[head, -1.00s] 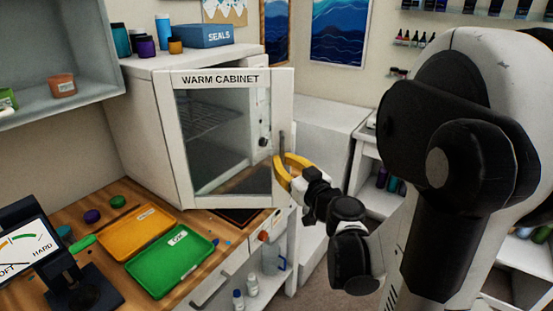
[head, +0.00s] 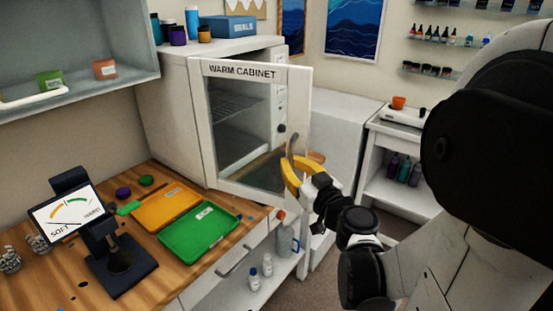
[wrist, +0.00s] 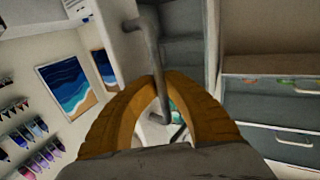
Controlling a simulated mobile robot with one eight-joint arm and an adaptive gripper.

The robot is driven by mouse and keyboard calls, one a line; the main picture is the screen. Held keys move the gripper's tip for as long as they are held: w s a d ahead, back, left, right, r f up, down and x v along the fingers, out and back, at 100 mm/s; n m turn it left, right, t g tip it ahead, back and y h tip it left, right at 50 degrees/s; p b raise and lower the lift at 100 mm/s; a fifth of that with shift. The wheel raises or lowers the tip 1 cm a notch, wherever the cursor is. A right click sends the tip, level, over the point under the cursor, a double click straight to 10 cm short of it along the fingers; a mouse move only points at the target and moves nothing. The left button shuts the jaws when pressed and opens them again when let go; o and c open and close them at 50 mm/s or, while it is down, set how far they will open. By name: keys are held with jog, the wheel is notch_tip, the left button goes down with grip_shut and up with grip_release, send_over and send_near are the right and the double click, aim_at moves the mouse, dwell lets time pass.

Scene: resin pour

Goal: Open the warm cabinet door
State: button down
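The warm cabinet (head: 165,95) stands on the wooden counter at the back. Its glass door (head: 301,95) is hinged on the left and stands partly open, its right edge swung out toward me. Through the glass and the gap, wire shelves and an inner panel with a knob show. My gripper (head: 290,170), with yellow fingers, is at the handle (head: 293,145) on the door's right edge. In the wrist view, the grey bar handle (wrist: 154,50) runs between the fingertips (wrist: 166,76), which are closed around it.
Orange (head: 168,207) and green trays (head: 200,232) lie on the counter (head: 190,278) in front of the cabinet, below the door. A hardness gauge (head: 120,262) stands at front left. A white unit (head: 345,130) stands right of the cabinet. Floor shows between counter and right-hand shelves.

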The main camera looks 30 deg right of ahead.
jog(key=c, duration=1.5)
grip_release()
jog(key=s, duration=0.7)
jog(key=shift+s+a, duration=0.3)
jog(key=w+a+f+n+g+y, duration=0.1)
jog(key=a+f+g+y, duration=0.15)
jog(key=a, duration=0.35)
jog(key=w+a+f+n+g+y, duration=0.1)
jog(key=a+f+g+y, duration=0.15)
jog(key=a, duration=0.45)
jog(key=s+a+f+g+h, duration=0.1)
jog(key=s+g, duration=0.1)
jog(key=s, duration=0.1)
jog(key=s+a+g+h, duration=0.1)
jog(key=s+a+g, duration=0.1)
jog(key=s+a+f+g+h, duration=0.1)
jog(key=s+g, duration=0.1)
jog(key=s, duration=0.1)
jog(key=shift+s+a+f+m, duration=0.2)
jog(key=shift+s+f+m, duration=0.1)
jog(key=shift+s+m, duration=0.1)
